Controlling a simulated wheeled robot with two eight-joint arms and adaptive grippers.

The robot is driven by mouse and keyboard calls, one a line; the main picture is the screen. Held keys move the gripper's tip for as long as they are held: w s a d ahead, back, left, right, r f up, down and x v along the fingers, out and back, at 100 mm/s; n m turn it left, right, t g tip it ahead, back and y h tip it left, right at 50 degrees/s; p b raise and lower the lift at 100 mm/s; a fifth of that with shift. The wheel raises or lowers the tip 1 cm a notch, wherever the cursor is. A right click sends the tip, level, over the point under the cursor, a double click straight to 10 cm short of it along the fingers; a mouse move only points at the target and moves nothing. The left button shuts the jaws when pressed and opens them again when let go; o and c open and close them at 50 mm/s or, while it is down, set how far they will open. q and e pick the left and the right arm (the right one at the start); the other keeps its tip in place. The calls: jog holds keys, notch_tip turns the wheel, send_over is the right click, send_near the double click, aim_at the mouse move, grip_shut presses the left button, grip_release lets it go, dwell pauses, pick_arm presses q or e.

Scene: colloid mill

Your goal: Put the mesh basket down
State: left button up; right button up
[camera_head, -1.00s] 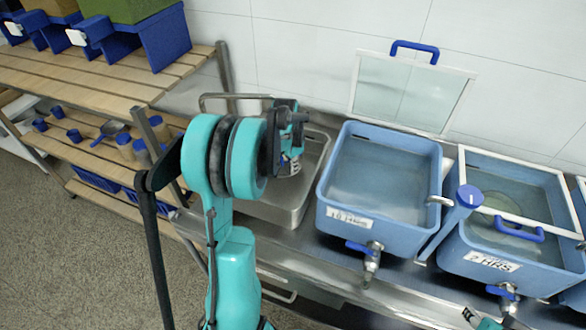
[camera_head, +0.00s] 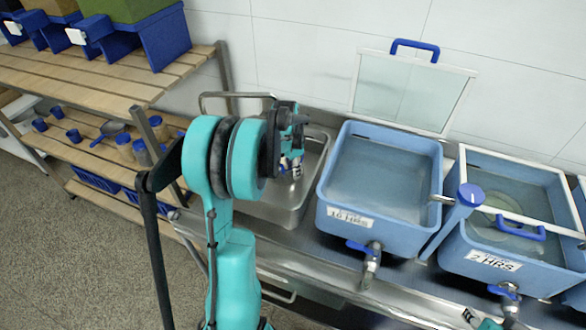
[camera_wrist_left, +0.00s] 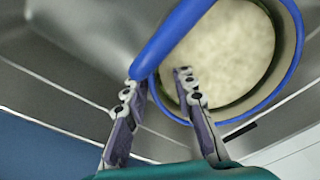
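The mesh basket (camera_wrist_left: 292,50) shows in the left wrist view, with a round blue rim, a thick blue handle (camera_wrist_left: 178,38) and pale, grainy contents. In the head view I cannot make it out behind my arm. My left gripper (camera_wrist_left: 158,84) has its two fingers apart. The handle's near end lies by the left fingertip; whether they touch is unclear. In the head view this gripper (camera_head: 290,165) hangs over the metal sink (camera_head: 315,165). A small part of my right gripper (camera_head: 476,318) shows at the bottom edge; its fingers cannot be read.
Right of the sink stands an open blue tank (camera_head: 335,195) labelled 10 HRS, its lid (camera_head: 405,90) raised behind. Another blue tank (camera_head: 480,240), labelled 2 HRS, stands farther right with its lid down. A faucet (camera_head: 237,96) is behind the sink. A wooden rack (camera_head: 100,85) is at left.

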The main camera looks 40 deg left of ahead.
pick_arm(q)
notch_tip(320, 180, up, 13)
jog(key=s+p, duration=0.2)
jog(key=p, duration=0.2)
jog(key=s+d+r+n+t, duration=0.1)
jog(key=s+d+r, duration=0.1)
jog(key=d, duration=0.5)
jog(key=s+d+r+n+t, duration=0.1)
jog(key=s+d+r, duration=0.2)
jog(key=d, duration=0.5)
jog(key=s+d+f+n+t, duration=0.1)
jog(key=s+d+f+t, duration=0.2)
jog(key=s+d, duration=0.5)
jog(key=d, duration=0.2)
jog(key=shift+s+d+n+t, duration=0.35)
jog(key=shift+d+n+t, duration=0.05)
jog(key=shift+f, duration=0.1)
